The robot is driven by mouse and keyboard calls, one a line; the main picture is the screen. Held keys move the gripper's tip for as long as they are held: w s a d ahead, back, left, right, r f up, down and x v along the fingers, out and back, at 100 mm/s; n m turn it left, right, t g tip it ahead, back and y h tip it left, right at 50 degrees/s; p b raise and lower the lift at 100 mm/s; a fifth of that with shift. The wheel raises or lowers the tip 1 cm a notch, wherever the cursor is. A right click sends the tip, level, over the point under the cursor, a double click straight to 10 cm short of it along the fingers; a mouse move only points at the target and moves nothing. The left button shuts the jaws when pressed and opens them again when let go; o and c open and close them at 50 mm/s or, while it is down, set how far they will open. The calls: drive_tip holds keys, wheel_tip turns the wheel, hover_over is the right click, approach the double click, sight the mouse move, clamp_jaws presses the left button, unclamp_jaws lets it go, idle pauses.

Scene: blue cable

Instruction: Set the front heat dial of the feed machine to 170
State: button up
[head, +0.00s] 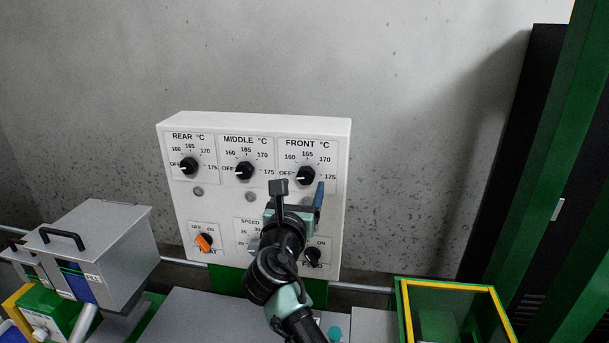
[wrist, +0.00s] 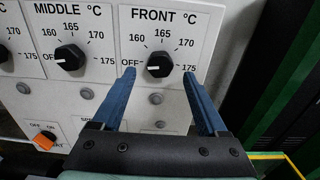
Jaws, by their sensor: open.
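The front heat dial (head: 307,175) is a black knob at the upper right of the white control panel (head: 185,218). Its white pointer line points left, at OFF. Marks 160, 165, 170 and 175 run clockwise around it. In the wrist view the front dial (wrist: 160,64) shows just beyond and between the blue fingertips. My gripper (head: 299,190) is open and empty, in front of the panel below the front dial. In the wrist view my gripper (wrist: 160,72) has its fingers spread wider than the dial. I see no contact with the knob.
The middle dial (head: 244,171) and rear dial (head: 189,165) sit to the left, both at OFF. Below are an orange switch (head: 204,242) and a black feed switch (head: 312,255). A grey box (head: 100,250) stands at left, a green-yellow frame (head: 448,284) at right.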

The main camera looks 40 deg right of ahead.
sight(305, 178)
drive_tip(key=shift+x, duration=2.05)
clamp_jaws()
